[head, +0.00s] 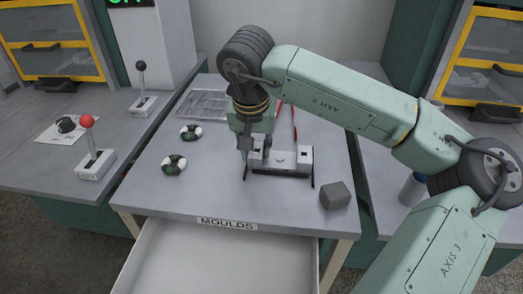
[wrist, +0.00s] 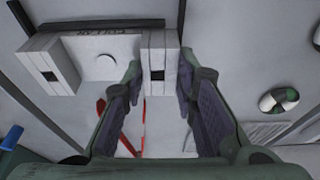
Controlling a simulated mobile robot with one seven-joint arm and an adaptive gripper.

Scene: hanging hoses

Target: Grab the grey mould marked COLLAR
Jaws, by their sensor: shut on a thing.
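The grey mould (head: 282,161) lies on the middle table in the head view, a flat bar with a raised block at each end and a round knob between. In the wrist view the mould (wrist: 88,70) carries dark upside-down lettering that seems to read COLLAR. My gripper (head: 248,148) is at its left end in the head view. In the wrist view my gripper (wrist: 162,76) has its fingers on either side of one end block, shut on it. The mould appears still down at the table. My fingers partly hide that block in the head view.
A dark grey block (head: 335,196) stands right of the mould. Red-handled tools (head: 294,122) lie behind. An open drawer (head: 215,262) juts out in front, under the MOULDS label.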

